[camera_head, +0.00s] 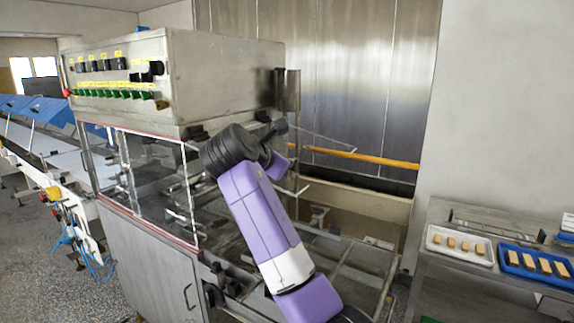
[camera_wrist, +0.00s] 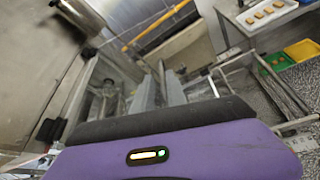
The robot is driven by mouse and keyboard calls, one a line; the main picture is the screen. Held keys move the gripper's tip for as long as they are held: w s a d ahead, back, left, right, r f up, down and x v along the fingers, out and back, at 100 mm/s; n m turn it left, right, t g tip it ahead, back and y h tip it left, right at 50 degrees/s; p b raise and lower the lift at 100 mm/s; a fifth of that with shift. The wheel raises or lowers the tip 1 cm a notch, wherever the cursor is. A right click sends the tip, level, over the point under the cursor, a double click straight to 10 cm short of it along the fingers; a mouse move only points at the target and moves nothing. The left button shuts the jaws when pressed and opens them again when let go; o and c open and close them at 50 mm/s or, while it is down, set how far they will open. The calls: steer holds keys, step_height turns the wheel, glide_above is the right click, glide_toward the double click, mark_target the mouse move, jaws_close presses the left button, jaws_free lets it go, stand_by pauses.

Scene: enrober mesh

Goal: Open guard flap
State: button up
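The enrober is a steel machine with a control box (camera_head: 220,85) on top and clear guard panels (camera_head: 150,185) with thin red edging below. A thin-edged clear panel (camera_head: 325,141) juts out to the right under the box, slanting down; it looks like the guard flap, but I cannot be sure. My gripper (camera_wrist: 159,92) shows in the wrist view as two grey fingers with a gap between them, above the enrober's frame. I see nothing clearly held, and contact with the flap cannot be told.
A yellow pipe (camera_head: 360,158) runs along the wall behind the enrober. An open mesh frame (camera_head: 335,255) extends at its front right. A side table at right bears a white tray (camera_head: 434,246) and a blue tray (camera_head: 507,264) with small pieces. A conveyor (camera_head: 40,140) stands at left.

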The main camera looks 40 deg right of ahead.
steer(key=shift+b+v, duration=0.4)
steer(key=shift+v, duration=1.65)
